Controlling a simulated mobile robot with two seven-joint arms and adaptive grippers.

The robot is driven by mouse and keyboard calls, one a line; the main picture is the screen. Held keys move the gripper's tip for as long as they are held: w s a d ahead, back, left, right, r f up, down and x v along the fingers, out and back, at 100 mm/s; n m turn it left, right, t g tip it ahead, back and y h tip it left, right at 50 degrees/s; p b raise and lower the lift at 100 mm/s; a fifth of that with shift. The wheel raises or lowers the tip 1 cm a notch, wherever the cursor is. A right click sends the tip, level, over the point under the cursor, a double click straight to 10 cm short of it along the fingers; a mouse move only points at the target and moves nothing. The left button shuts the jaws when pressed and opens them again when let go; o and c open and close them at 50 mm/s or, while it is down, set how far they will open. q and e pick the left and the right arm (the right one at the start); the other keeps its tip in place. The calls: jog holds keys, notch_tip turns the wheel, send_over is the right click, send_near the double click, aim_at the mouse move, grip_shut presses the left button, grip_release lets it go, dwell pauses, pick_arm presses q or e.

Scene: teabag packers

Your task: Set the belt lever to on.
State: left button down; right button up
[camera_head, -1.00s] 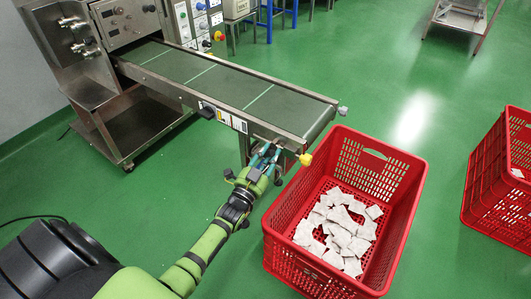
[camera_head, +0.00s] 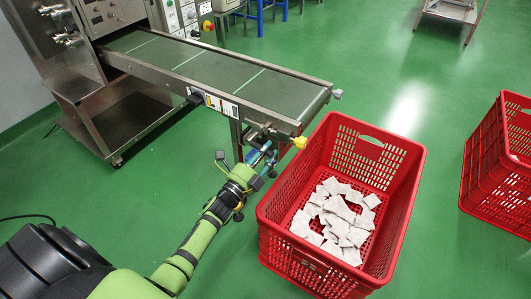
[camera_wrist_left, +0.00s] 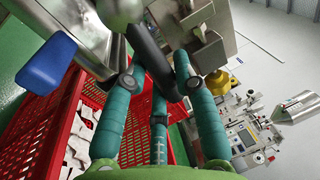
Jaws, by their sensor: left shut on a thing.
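The conveyor belt (camera_head: 215,72) runs from the machine at the left to an end beside a red crate. My left gripper (camera_head: 262,152) is at the belt's side near that end, below the frame edge. In the left wrist view its teal fingers (camera_wrist_left: 160,85) are closed around a dark bar (camera_wrist_left: 150,50), which looks like the belt lever. The lever's mount is partly hidden by the fingers, and I cannot read its on or off marking. My right gripper is in neither view.
The red crate (camera_head: 412,185) with white teabags (camera_head: 340,215) stands close to the right of my gripper. A yellow knob (camera_head: 300,142) sticks out at the belt's corner. A second red crate (camera_head: 490,165) stands at the right edge. Green floor is free between the crates.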

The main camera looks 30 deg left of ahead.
pick_arm(q)
jog(key=shift+a+f+m, duration=0.1)
jog(key=shift+m, duration=0.4)
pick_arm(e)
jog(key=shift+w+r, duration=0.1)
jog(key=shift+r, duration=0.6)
pick_arm(q)
jog(key=c, duration=0.9)
grip_release()
jog(key=shift+c, duration=0.2)
jog(key=shift+s+f, duration=0.15)
jog(key=v, duration=1.1)
jog(key=shift+s, duration=0.3)
jog(key=shift+a, duration=0.1)
